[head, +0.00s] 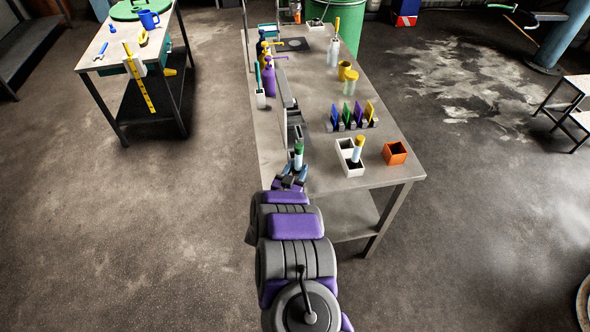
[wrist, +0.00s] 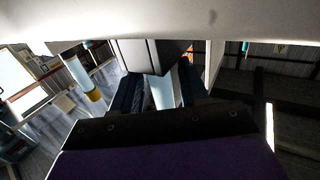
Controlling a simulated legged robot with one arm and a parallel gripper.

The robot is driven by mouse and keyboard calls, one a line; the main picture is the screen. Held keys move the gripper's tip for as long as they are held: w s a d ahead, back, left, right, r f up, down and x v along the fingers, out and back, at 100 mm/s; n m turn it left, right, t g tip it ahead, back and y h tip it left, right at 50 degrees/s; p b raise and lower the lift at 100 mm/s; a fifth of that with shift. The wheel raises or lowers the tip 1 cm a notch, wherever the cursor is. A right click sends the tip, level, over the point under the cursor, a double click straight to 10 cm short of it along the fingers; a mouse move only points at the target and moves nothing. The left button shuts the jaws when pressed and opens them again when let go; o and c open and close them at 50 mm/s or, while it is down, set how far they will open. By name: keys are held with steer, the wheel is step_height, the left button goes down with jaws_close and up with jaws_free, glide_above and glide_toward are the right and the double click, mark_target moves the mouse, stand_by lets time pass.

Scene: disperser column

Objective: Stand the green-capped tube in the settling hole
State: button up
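The green-capped tube (head: 298,157) stands roughly upright at the tip of my gripper (head: 290,182), beside the near left edge of the bench. In the wrist view, the tube's pale body (wrist: 163,92) sits between the two dark blue fingers of my gripper (wrist: 160,95), which are shut on it. Its cap is hidden there. A white holder (head: 349,170) with dark openings stands to the right of the gripper, with a yellow-capped tube (head: 358,151) in it. That tube also shows in the wrist view (wrist: 78,72). I cannot tell which opening is the settling hole.
A grey upright unit (head: 283,115) stands just beyond the gripper. An orange open box (head: 395,153) is right of the white holder. A rack of coloured pieces (head: 350,122) lies farther back. Bottles line the bench's left edge. Bare bench top (head: 335,185) lies in front of the holder.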

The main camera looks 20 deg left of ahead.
steer(key=shift+o, duration=0.6)
steer(key=shift+d+r, duration=0.15)
steer(key=shift+d, duration=0.1)
steer(key=shift+s+a, duration=0.1)
steer(key=shift+s, duration=0.15)
steer(key=s+b, duration=0.4)
steer(key=s, duration=0.7)
steer(key=shift+s+b, duration=0.35)
steer(key=shift+b, duration=0.05)
